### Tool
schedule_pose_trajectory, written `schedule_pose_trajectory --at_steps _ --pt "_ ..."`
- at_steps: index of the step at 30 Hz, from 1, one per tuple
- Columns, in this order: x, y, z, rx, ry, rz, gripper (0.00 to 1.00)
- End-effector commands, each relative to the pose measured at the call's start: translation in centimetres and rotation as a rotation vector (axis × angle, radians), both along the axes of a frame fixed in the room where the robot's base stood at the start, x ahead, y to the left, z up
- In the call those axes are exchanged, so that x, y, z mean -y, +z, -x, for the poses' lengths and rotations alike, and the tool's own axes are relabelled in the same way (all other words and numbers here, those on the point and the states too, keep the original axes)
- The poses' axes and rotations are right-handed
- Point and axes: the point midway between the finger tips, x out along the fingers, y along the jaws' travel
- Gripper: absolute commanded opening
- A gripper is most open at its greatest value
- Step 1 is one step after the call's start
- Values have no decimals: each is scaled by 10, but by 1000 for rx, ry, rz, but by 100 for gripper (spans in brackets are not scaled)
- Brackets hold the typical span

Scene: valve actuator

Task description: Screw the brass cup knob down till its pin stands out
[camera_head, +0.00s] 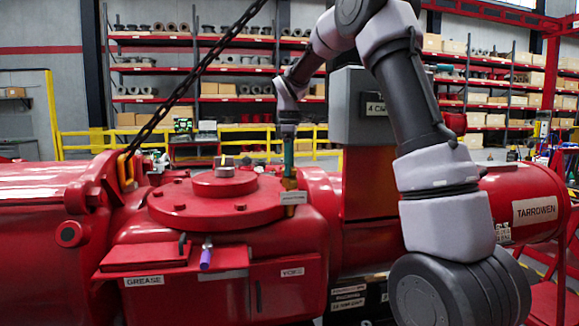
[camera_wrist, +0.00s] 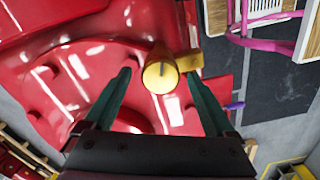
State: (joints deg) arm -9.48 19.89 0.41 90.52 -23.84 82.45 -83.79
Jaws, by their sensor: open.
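The brass cup knob (camera_wrist: 160,76) is round and seen nearly end-on in the wrist view, with a small dark mark on its face. I cannot tell whether that mark is the pin. My gripper (camera_wrist: 159,80) is open, with one green finger on each side of the knob and a visible gap to both. In the head view my gripper (camera_head: 289,168) points down over the brass fitting (camera_head: 290,184) on the red actuator (camera_head: 215,240). The fingers partly hide the knob there, and its height is unclear.
A brass block (camera_wrist: 190,60) sits beside the knob. A round red cover (camera_head: 222,205) with bolts lies left of my gripper. A chain (camera_head: 200,70) slants down to the left. A grey box (camera_head: 362,105) stands to the right.

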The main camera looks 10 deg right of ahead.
Motion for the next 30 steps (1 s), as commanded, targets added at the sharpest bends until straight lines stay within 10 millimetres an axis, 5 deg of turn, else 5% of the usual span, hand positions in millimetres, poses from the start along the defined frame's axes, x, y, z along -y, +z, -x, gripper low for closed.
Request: schedule_pose_trajectory --at_steps 10,15,17,30 --pt "0 -4 0 0 -1 0 86" --pt "0 -4 0 0 -1 0 21" --pt "0 -4 0 0 -1 0 4" --pt "0 -3 0 0 -106 -1 4"
